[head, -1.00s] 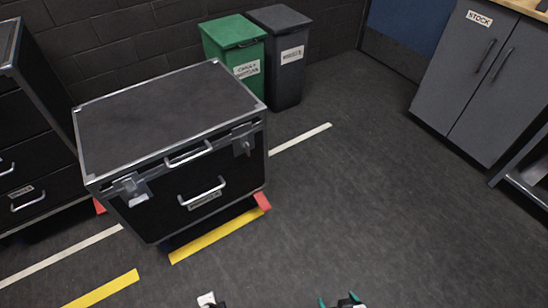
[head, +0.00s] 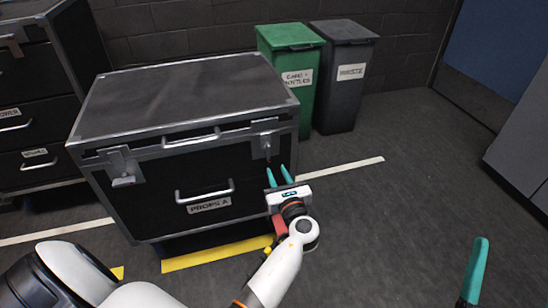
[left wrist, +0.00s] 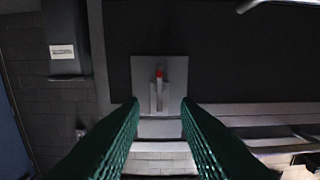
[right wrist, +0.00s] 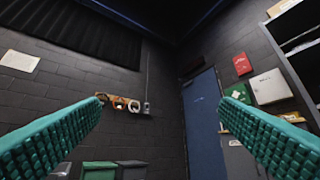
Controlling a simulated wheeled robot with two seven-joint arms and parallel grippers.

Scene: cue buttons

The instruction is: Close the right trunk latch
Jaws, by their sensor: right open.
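The black trunk (head: 185,95) with metal edges stands on the floor, its lid down. Its right latch (head: 266,140) is a metal plate with a hanging lever on the front right, just below the lid rim. The left wrist view shows this latch plate (left wrist: 142,72) with a small red mark. My left gripper (head: 279,177) is open and empty, just in front of and below the right latch; its fingers (left wrist: 160,105) appear either side of the latch, contact unclear. The left latch (head: 122,170) is at the front left. My right gripper (right wrist: 158,108) is open and empty, away from the trunk.
A drawer handle (head: 204,190) sticks out from the trunk's front, left of my left gripper. A green bin (head: 293,75) and a grey bin (head: 342,75) stand behind right. A drawer case (head: 35,105) stands at left.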

